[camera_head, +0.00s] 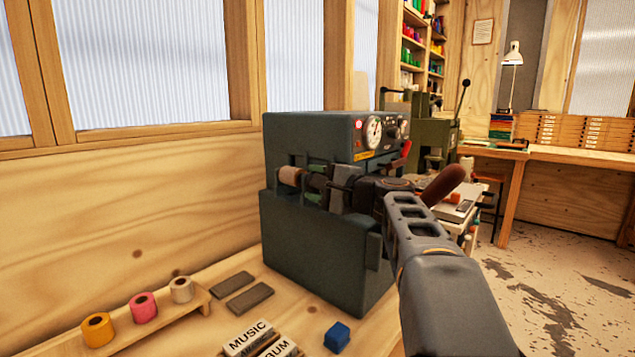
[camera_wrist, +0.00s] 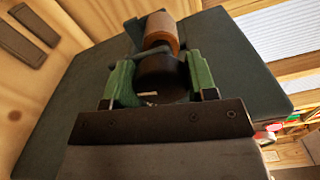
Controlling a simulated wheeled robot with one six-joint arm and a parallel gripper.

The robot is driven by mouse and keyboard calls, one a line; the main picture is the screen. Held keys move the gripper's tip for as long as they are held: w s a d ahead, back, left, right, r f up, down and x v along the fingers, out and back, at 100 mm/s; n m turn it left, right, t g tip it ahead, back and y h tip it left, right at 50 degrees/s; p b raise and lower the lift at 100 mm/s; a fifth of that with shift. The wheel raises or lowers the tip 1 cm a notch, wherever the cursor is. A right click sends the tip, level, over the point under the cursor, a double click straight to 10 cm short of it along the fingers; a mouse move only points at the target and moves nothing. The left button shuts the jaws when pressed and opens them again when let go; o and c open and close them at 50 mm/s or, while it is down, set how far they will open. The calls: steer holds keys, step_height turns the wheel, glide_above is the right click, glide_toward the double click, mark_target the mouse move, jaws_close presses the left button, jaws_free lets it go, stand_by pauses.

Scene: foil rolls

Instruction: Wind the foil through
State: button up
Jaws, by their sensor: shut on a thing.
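The dark green foil machine (camera_head: 320,235) stands on the bench against the wall. A brown roll (camera_head: 290,176) shows on its left side, and it also shows in the wrist view (camera_wrist: 160,33). My gripper (camera_head: 314,183) reaches to that side with its green fingers. In the wrist view the fingers stand on both sides of a black cylinder (camera_wrist: 162,80) with a small pale mark, just in front of the brown roll. My gripper is shut on this cylinder. In the head view the gripper and wrist hide part of the machine. I cannot make out the foil's path.
A wooden rack at lower left holds a yellow roll (camera_head: 97,329), a pink roll (camera_head: 143,306) and a cream roll (camera_head: 181,289). A brown-handled lever (camera_head: 444,185) sticks out right.

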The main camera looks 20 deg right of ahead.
stand_by(0.3)
steer(key=o, duration=0.9)
steer(key=v, duration=1.3)
steer(key=shift+s+d, duration=0.15)
steer(key=shift+s, duration=0.2)
steer(key=shift+c, duration=0.2)
